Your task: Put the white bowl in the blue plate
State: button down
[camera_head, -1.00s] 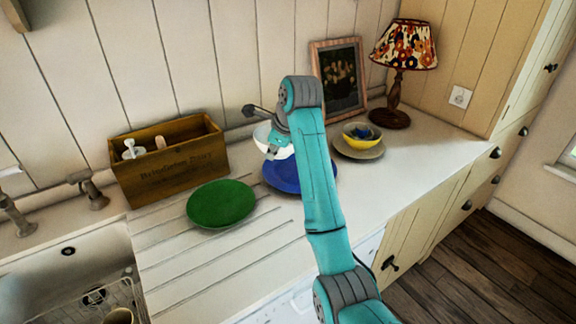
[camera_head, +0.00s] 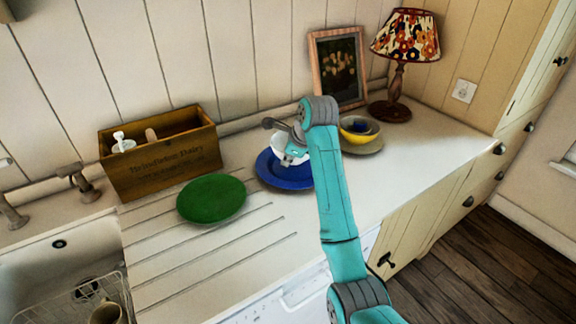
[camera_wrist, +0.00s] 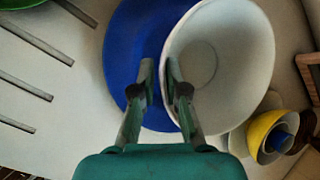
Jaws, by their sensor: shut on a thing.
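The white bowl (camera_head: 283,149) is over the blue plate (camera_head: 284,178) in the head view. In the wrist view the bowl (camera_wrist: 240,60) covers the right part of the blue plate (camera_wrist: 125,50). My gripper (camera_wrist: 160,75) is shut on the bowl's near-left rim, one finger on each side of the wall. In the head view my gripper (camera_head: 293,158) is partly hidden by the wrist. I cannot tell whether the bowl touches the plate.
A green plate (camera_head: 212,198) lies to the left on the counter. A wooden box (camera_head: 160,165) stands behind it. A yellow bowl (camera_head: 361,137) on a saucer, a lamp (camera_head: 404,45) and a picture frame (camera_head: 338,68) stand to the right. The sink (camera_head: 60,270) is front left.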

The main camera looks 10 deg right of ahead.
jog(key=shift+f, duration=1.4)
jog(key=shift+f, duration=0.15)
jog(key=c, duration=1.2)
grip_release()
jog(key=shift+f, duration=0.1)
